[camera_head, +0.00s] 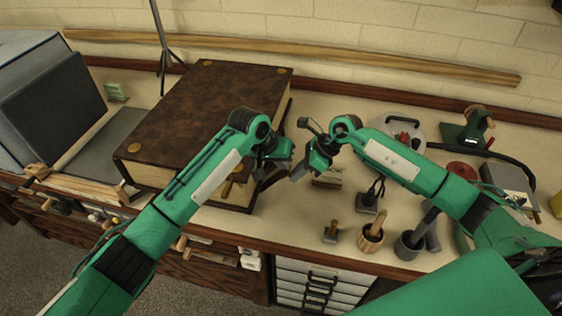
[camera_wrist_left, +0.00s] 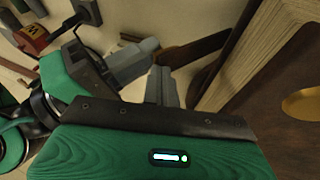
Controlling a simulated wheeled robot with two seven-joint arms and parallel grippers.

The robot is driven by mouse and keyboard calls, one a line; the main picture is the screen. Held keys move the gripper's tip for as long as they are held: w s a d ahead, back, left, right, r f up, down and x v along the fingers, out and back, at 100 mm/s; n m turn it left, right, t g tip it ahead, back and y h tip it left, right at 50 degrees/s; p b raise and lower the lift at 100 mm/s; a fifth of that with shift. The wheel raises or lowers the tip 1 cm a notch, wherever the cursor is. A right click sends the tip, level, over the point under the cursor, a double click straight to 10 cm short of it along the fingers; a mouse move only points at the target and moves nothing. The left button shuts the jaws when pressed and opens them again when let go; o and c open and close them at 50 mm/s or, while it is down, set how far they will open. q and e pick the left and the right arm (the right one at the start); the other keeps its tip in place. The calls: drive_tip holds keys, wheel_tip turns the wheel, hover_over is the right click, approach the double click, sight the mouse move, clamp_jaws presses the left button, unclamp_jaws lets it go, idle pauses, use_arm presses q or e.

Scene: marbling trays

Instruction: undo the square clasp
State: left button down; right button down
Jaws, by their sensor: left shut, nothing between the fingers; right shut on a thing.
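A thick brown book (camera_head: 205,105) with gold fittings lies on the bench; its cover (camera_wrist_left: 262,118) and pages show in the left wrist view. A dark brown strap (camera_head: 270,180) sticks out from its right edge; it also shows in the left wrist view (camera_wrist_left: 190,50). My left gripper (camera_head: 284,164) is shut and empty beside that edge, its grey fingers (camera_wrist_left: 164,86) together. My right gripper (camera_head: 299,172) is just to the right, its grey fingertips (camera_wrist_left: 138,60) shut on what looks like the strap's outer end. The square clasp itself cannot be made out.
Small tools, a wooden-rimmed pot (camera_head: 371,238) and a grey mortar (camera_head: 408,245) stand at the front right. A wooden press (camera_head: 75,185) is left of the book. Some bench between the tools is clear.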

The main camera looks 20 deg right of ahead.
use_arm(q)
drive_tip(key=shift+s+d+f, duration=0.45)
drive_tip(key=shift+s+d, duration=0.05)
drive_tip(key=shift+d, duration=0.1)
drive_tip(key=shift+f, duration=0.15)
use_arm(e)
drive_tip(key=shift+a+r, duration=0.1)
drive_tip(key=shift+r, duration=0.1)
use_arm(q)
drive_tip(key=shift+s+d, duration=0.1)
use_arm(e)
drive_tip(key=c, duration=1.4)
unclamp_jaws()
drive_tip(key=shift+r, duration=0.1)
drive_tip(key=shift+o, duration=0.2)
